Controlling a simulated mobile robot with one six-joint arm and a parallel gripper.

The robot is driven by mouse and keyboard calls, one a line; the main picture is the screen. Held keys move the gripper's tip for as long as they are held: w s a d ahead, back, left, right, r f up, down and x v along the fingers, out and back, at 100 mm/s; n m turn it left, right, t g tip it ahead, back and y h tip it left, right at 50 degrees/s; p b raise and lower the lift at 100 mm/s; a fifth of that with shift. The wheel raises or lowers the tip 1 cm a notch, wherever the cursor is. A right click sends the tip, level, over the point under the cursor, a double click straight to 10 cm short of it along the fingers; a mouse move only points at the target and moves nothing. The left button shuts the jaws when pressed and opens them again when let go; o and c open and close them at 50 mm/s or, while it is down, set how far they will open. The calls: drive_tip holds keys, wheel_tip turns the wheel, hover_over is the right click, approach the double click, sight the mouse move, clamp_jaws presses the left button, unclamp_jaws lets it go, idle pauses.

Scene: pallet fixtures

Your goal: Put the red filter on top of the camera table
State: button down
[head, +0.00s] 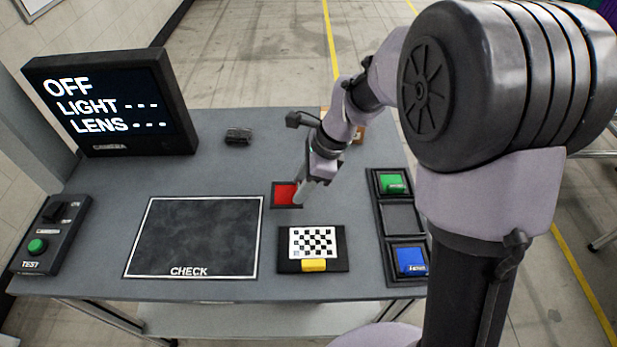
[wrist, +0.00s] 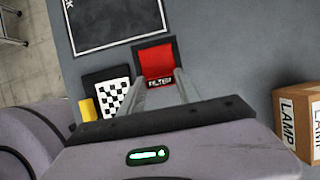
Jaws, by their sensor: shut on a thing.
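The red filter (head: 285,194) is a red square at the middle of the grey table (head: 225,170), with a dark border around it. It also shows in the wrist view (wrist: 155,59), with a "FILTER" label on its near edge. My gripper (head: 298,199) reaches down to its right side in the head view. My fingers (wrist: 161,84) are shut on the filter's labelled edge. The filter is on or very close to the tabletop; I cannot tell whether it touches. My fingertips hide part of that edge.
A rack (head: 401,218) at right holds a green piece (head: 392,183), an empty middle slot and a blue piece (head: 410,260). A checkerboard plate (head: 312,243) lies close in front. The CHECK area (head: 193,236), monitor (head: 112,100) and button box (head: 50,235) are left. A LAMP box (wrist: 300,120) stands nearby.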

drive_tip(key=w, duration=0.1)
drive_tip(key=w+d, duration=0.1)
drive_tip(key=w, duration=0.1)
drive_tip(key=w+d, duration=0.1)
drive_tip(key=w, duration=0.1)
drive_tip(key=shift+w+f+b, duration=0.15)
drive_tip(key=shift+f+b, duration=0.25)
wheel_tip(320, 180, down, 4)
drive_tip(key=shift+r+b, duration=0.2)
drive_tip(key=shift+b, duration=0.9)
drive_tip(key=shift+r, duration=0.2)
drive_tip(key=shift+f, duration=0.1)
drive_tip(key=c, duration=0.9)
unclamp_jaws()
drive_tip(key=shift+o, duration=0.2)
